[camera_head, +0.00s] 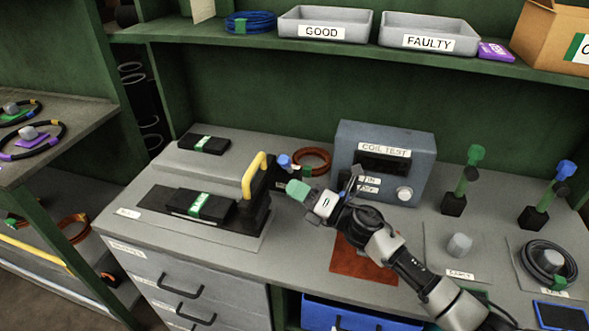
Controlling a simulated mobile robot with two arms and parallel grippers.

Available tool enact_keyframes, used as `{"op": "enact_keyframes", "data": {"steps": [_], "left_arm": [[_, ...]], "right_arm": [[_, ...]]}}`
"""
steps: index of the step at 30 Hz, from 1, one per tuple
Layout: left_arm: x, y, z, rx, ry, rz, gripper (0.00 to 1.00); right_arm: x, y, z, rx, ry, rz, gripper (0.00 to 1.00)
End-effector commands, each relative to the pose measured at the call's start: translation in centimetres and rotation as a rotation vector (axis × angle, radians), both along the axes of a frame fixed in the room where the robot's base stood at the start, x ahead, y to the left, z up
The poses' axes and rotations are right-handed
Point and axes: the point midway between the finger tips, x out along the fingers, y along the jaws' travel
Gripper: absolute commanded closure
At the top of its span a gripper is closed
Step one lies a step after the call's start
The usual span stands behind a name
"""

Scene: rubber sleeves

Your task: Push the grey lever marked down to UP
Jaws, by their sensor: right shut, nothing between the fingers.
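I cannot make out with certainty a grey lever or the words DOWN or UP. A black device with a yellow handle (254,175) stands on a grey base plate on the bench. A small blue piece (284,160) shows just right of the handle; what it belongs to is unclear. My right gripper (299,190) is shut and empty, pointing left beside the device, with a green piece at its tip. Whether it touches the device is unclear. My right arm hides part of the grey COIL TEST box (414,158). My left gripper is out of view.
A black block with a green label (205,205) lies left of the device, another (204,144) behind. An orange ring (314,160) lies behind my gripper. Posts with green (475,153) and blue (566,168) tops stand right. GOOD (324,14) and FAULTY (429,24) trays sit on the shelf.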

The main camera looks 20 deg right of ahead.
Motion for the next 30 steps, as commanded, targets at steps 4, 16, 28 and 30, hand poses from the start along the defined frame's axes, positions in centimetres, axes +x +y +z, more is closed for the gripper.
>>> {"op": "enact_keyframes", "data": {"steps": [4,16,28,30], "left_arm": [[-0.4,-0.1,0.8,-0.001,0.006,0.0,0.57],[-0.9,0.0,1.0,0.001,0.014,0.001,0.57],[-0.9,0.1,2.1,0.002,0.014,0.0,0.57],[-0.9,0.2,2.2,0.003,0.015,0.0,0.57]], "right_arm": [[1.9,-0.3,1.4,-0.001,-0.003,-0.003,1.0],[3.0,-0.4,1.8,-0.001,-0.001,-0.003,1.0],[3.2,-0.5,2.4,0.022,0.035,-0.002,1.0],[3.2,-0.6,2.3,0.028,0.044,-0.002,1.0]]}}
